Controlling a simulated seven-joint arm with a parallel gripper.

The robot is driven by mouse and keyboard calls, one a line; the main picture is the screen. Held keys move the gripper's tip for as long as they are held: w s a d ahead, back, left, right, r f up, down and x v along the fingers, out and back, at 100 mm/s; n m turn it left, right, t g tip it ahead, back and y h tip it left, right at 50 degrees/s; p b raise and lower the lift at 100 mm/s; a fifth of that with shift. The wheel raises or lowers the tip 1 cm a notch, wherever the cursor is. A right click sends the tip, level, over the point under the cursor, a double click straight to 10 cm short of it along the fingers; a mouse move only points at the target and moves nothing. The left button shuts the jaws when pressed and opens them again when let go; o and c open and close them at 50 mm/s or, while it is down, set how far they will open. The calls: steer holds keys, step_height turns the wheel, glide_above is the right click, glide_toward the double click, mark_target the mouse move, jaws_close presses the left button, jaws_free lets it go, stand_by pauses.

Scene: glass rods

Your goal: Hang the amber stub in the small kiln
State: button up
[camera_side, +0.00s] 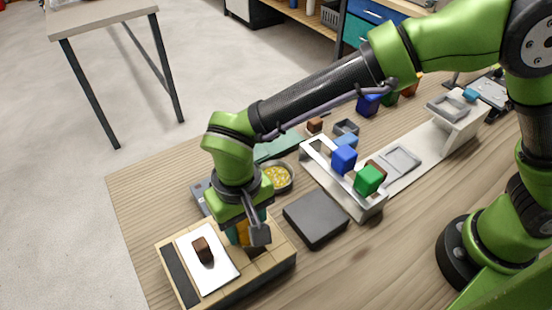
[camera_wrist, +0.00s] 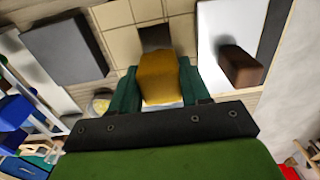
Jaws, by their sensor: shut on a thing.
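My gripper (camera_side: 248,234) is shut on the amber stub (camera_wrist: 158,76), which sits between the two green fingers in the wrist view. In the side view the stub (camera_side: 243,233) is mostly hidden by the fingers. The gripper is over a tan tiled box (camera_side: 270,268), which looks like the small kiln. The tiled top also shows in the wrist view (camera_wrist: 120,47), with a dark square opening (camera_wrist: 155,37) just beyond the stub. I cannot tell whether the stub's lower end touches the box.
A brown block (camera_side: 203,250) sits on a white plate (camera_side: 222,272) on the box, left of my gripper. A dark grey slab (camera_side: 315,220) lies to the right. A grey rack holds a blue cube (camera_side: 344,159) and a green cube (camera_side: 369,180). A bowl (camera_side: 278,178) stands behind.

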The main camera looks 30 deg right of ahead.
steer(key=o, duration=1.1)
steer(key=shift+r, duration=0.1)
step_height(320, 180, up, 17)
steer(key=s+d+m+t+y, duration=0.1)
steer(key=s+d+m+t, duration=0.1)
steer(key=d, duration=1.4)
steer(key=s+d+m+t+y, duration=0.1)
steer(key=d+t, duration=0.4)
steer(key=d, duration=1.1)
steer(key=shift+s+d+m, duration=0.4)
steer(key=shift+s+m, duration=0.1)
steer(key=shift+s, duration=0.45)
